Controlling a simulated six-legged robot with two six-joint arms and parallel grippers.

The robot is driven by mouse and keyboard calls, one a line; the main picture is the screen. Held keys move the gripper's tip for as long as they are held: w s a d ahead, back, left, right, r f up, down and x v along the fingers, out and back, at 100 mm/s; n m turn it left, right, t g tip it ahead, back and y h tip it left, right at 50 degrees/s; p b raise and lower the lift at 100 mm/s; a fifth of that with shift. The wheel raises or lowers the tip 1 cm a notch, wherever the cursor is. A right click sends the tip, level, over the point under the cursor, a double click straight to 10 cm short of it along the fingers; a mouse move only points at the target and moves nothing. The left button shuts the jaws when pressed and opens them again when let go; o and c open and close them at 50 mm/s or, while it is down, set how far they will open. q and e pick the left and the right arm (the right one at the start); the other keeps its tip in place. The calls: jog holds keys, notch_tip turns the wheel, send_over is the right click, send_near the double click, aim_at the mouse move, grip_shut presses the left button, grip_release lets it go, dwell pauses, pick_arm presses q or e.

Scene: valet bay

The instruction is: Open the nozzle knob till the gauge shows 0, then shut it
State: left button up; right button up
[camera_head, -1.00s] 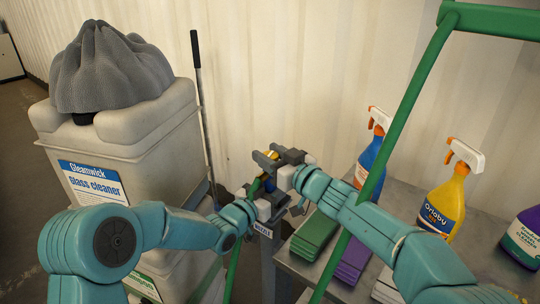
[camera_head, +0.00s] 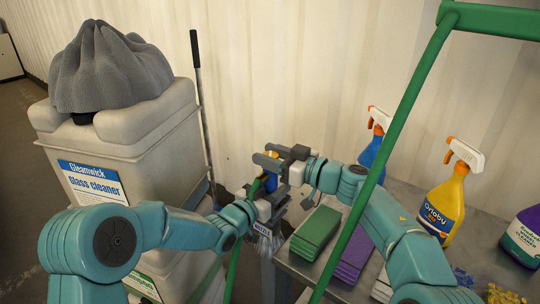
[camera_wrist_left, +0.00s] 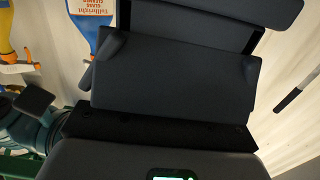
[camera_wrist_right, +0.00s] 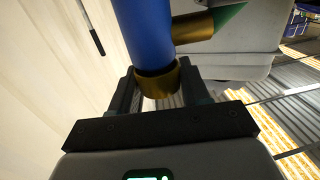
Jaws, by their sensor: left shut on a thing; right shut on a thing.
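The nozzle (camera_head: 270,183) has a blue barrel and stands upright between my two grippers, joined to a green hose (camera_head: 234,270). In the right wrist view its blue barrel (camera_wrist_right: 147,35) ends in a brass knob (camera_wrist_right: 158,80) between the fingers of my right gripper (camera_wrist_right: 160,88). My right gripper (camera_head: 268,160) is shut on this knob at the top. My left gripper (camera_head: 272,202) is shut on the nozzle lower down; its grip is mostly hidden, and the left wrist view shows mainly dark gripper parts. I cannot make out a gauge.
A pale tank (camera_head: 140,135) labelled glass cleaner, with a grey cloth (camera_head: 105,70) on top, stands at left. A metal bench (camera_head: 480,235) at right holds green cloths (camera_head: 316,233), purple cloths (camera_head: 352,258) and spray bottles. A green frame bar (camera_head: 405,105) crosses in front.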

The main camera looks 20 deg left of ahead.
jog(key=shift+s+r, duration=0.1)
jog(key=shift+r, duration=0.05)
jog(key=o, duration=1)
jog(key=v, duration=1.2)
jog(key=shift+c, duration=0.2)
